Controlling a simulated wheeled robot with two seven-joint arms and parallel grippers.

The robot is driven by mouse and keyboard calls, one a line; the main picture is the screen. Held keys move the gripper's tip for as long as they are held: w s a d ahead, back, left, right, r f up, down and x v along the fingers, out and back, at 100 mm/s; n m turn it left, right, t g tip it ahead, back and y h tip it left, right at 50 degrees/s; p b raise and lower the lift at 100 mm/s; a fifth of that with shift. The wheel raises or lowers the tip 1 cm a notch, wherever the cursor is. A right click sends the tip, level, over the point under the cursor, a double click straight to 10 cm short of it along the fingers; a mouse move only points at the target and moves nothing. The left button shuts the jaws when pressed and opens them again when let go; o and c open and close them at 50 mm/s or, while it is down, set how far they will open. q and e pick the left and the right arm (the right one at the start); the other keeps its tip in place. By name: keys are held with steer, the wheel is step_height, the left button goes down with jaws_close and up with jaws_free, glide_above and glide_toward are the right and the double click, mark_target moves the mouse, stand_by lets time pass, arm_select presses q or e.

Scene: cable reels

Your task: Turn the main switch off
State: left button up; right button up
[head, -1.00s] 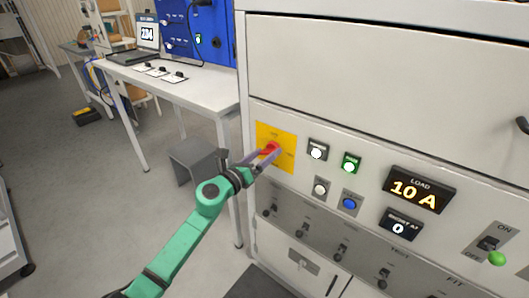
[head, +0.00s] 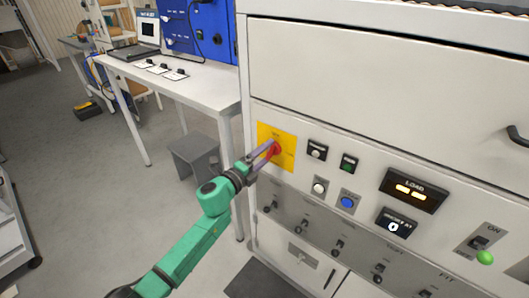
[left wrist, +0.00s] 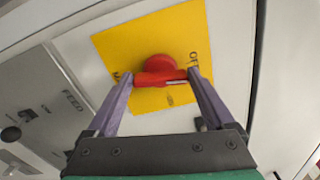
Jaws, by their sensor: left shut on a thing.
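The main switch is a red rotary handle (head: 275,150) on a yellow plate (head: 287,139) at the left of the grey cabinet front. My left gripper (head: 269,150) is at the plate, shut on the red handle. In the left wrist view the red handle (left wrist: 157,71) lies crosswise between my two purple fingertips (left wrist: 160,79), with the yellow plate (left wrist: 128,43) behind it. The lettering OFF shows beside the right fingertip; other lettering is partly hidden. The load display (head: 413,189) shows two dashes. My right gripper is not in view.
Close to the plate are a white button (head: 317,150), a green button (head: 348,163) and a blue button (head: 347,202). A row of small toggles runs below. A white table (head: 196,91) stands left.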

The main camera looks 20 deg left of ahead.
arm_select(q)
steer(key=shift+f+n+p, duration=0.1)
steer(key=shift+n+p, duration=0.2)
steer(key=shift+n, duration=0.8)
steer(key=o, duration=1.1)
steer(key=b+v, duration=0.2)
steer(key=v, duration=1.2)
steer(key=shift+s+b, duration=0.25)
steer(key=shift+b, duration=0.15)
steer(key=shift+f, duration=0.1)
